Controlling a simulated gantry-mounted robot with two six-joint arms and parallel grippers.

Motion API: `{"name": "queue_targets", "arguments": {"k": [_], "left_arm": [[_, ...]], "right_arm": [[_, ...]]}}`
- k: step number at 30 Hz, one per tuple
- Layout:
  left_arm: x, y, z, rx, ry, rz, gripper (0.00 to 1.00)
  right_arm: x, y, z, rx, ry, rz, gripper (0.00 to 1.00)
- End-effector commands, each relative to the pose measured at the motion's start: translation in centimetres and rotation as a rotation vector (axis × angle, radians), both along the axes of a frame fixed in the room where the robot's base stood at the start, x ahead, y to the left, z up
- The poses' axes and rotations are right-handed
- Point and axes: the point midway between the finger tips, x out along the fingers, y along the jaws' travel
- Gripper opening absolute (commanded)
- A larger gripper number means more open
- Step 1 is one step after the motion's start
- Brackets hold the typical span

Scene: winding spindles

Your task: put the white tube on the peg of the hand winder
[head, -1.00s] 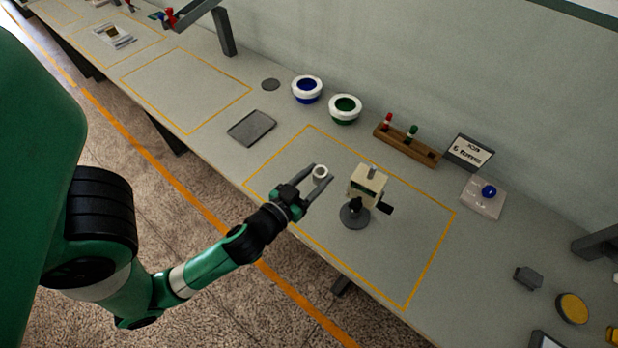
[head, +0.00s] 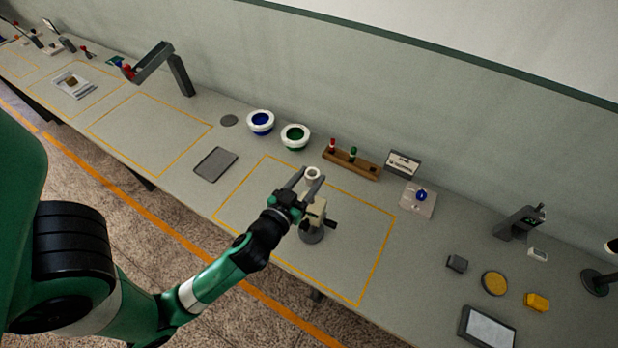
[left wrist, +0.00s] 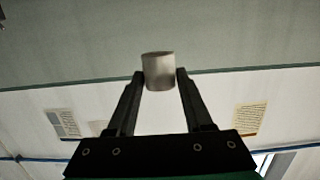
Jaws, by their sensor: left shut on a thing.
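The white tube (head: 312,173) is upright between the fingertips of my left gripper (head: 308,180). The left wrist view also shows the white tube (left wrist: 158,71) pinched between both fingertips (left wrist: 160,78). The hand winder (head: 314,212) is a cream block on a round dark base with a black crank on its right. My left gripper is over the winder and covers its upper part, so its peg is hidden. I cannot tell whether the tube touches the peg. My right gripper is not in view.
Behind the winder are a wooden rack (head: 351,168) with a red and a green piece, a sign (head: 403,163), and bowls with blue (head: 260,122) and green (head: 295,136) insides. A grey tray (head: 215,164) lies to the left. The yellow-outlined area right of the winder is clear.

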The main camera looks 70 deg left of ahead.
Motion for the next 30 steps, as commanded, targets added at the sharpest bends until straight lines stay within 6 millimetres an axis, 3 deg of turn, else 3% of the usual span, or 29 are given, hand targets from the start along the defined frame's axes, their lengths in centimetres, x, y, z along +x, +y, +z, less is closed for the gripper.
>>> {"name": "queue_targets", "arguments": {"k": [16,30], "left_arm": [[0.0,0.0,-5.4,0.001,-0.001,0.000,0.00],[0.0,0.0,-5.8,0.001,-0.001,0.000,0.00]], "right_arm": [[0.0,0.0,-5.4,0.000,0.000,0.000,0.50],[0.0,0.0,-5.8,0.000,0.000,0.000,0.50]]}}
